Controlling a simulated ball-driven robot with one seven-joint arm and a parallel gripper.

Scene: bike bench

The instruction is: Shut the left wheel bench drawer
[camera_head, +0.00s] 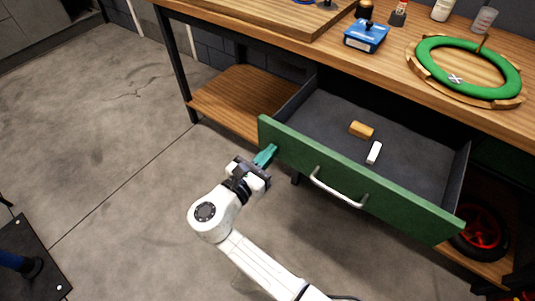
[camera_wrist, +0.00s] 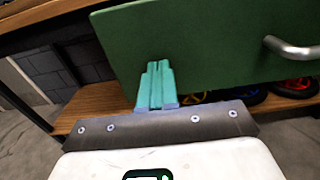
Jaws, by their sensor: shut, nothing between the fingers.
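The drawer (camera_head: 372,190) with a green front stands pulled out from under the wooden bench. Its front has a curved silver handle (camera_head: 337,189); the handle also shows at the right in the wrist view (camera_wrist: 290,48). Inside the drawer are a tan block (camera_head: 361,130) and a white block (camera_head: 374,152). My gripper (camera_head: 266,155) with teal fingers is shut and empty. It is at the left end of the green front, left of the handle. In the wrist view its fingers (camera_wrist: 155,85) overlap the green front; I cannot tell whether they touch it.
The wooden bench top (camera_head: 300,40) holds a green ring (camera_head: 467,68) on a wooden stand and a blue box (camera_head: 366,36). A lower wooden shelf (camera_head: 235,100) lies left of the drawer. A wheel with a red rim (camera_head: 481,228) is below at right.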

